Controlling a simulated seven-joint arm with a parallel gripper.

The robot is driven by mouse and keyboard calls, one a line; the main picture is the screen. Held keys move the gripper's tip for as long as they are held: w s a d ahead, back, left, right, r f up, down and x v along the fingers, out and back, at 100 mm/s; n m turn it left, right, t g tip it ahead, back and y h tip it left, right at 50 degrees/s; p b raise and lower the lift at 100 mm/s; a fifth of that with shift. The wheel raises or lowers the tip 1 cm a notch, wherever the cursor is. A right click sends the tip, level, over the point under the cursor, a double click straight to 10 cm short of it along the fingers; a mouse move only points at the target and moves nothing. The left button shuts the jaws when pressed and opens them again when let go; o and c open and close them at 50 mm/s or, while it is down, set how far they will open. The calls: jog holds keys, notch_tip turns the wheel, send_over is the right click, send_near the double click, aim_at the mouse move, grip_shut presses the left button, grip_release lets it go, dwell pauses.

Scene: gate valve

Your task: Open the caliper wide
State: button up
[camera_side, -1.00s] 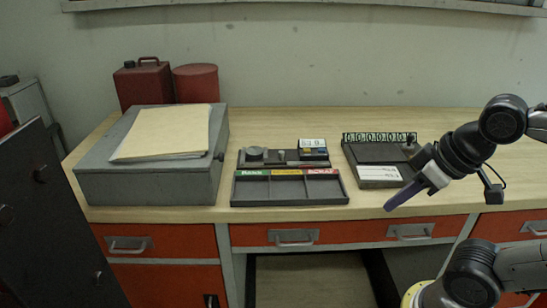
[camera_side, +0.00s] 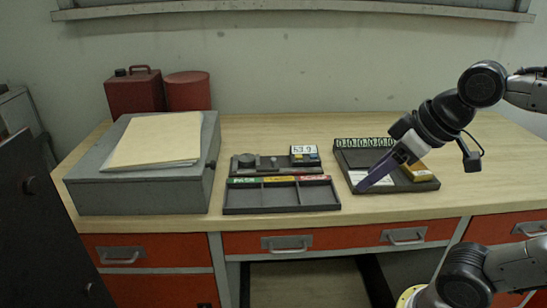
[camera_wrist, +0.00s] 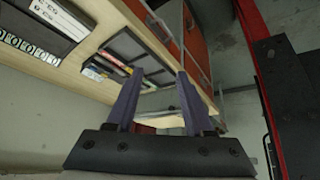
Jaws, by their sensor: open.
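I cannot make out a clear caliper in either view. A dark base (camera_side: 262,164) at the middle of the bench carries a round knob (camera_side: 247,160), a small post and a block with a number display (camera_side: 304,150). My gripper (camera_side: 358,189) is at the right in the side view, its purple fingers slanting down-left across the front of the dark board with a row of counter digits (camera_side: 366,143). In the wrist view its two fingers (camera_wrist: 159,72) stand apart with nothing between them. Whether the fingertips touch the board is unclear.
A three-part tray (camera_side: 281,210) with green, yellow and red labels lies in front of the base. A grey box (camera_side: 140,192) with folders (camera_side: 155,145) stands at left, red cans (camera_side: 186,92) behind. The bench top (camera_side: 480,190) is clear at right.

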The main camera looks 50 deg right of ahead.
jog(key=w+r, duration=0.4)
jog(key=w, duration=0.3)
jog(key=m+g, duration=0.1)
jog(key=g, duration=0.1)
send_over(274, 159)
jog(key=s, duration=0.6)
notch_tip(274, 159, down, 5)
jog(key=x, duration=1.2)
jog(key=shift+w+d+f, duration=0.15)
jog(key=shift+w+f, duration=0.05)
jog(key=shift+w, duration=0.15)
jog(key=shift+c, duration=0.4)
grip_shut()
jog(key=shift+r, duration=0.1)
